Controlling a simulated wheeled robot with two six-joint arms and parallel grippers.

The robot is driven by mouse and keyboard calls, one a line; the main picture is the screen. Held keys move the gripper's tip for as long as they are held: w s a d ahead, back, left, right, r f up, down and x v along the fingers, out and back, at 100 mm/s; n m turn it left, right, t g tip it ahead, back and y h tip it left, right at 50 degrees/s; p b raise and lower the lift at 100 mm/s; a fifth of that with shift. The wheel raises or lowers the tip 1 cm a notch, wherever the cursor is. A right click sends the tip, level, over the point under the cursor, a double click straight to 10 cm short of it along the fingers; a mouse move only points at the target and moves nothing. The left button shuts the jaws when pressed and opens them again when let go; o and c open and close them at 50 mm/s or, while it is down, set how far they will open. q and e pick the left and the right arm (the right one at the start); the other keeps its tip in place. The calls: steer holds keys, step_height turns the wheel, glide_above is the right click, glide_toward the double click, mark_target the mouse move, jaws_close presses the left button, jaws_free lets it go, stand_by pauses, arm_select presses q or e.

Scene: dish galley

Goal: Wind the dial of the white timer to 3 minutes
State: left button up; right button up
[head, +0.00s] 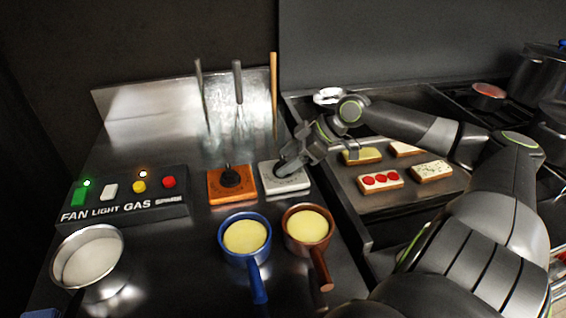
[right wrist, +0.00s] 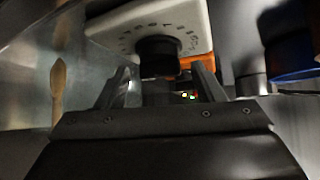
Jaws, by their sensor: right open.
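The white timer (head: 284,181) is a pale square block on the steel counter, right of an orange timer with a black dial (head: 230,179). My right gripper (head: 283,168) is at the white timer's dial, which it mostly hides in the head view. In the right wrist view the white timer (right wrist: 117,33) shows numbers around its black dial (right wrist: 160,57). The open fingers of my right gripper (right wrist: 162,88) stand on either side of the dial, with gaps visible. Whether they touch it I cannot tell. The pointer's setting cannot be read. My left gripper is not in view.
A blue pan (head: 245,262) and a brown pan (head: 318,262) stand in front of the timers. A switch panel (head: 125,199) and a pale bowl-like pan (head: 62,262) are at left. Toasts (head: 380,182) lie on a tray at right. Utensils (head: 274,90) stand behind.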

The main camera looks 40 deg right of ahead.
steer(key=shift+x, duration=0.85)
steer(key=c, duration=0.9)
steer(key=shift+c, duration=0.2)
stand_by(0.3)
steer(key=o, duration=0.9)
steer(key=shift+o, duration=0.2)
steer(key=shift+r, duration=0.1)
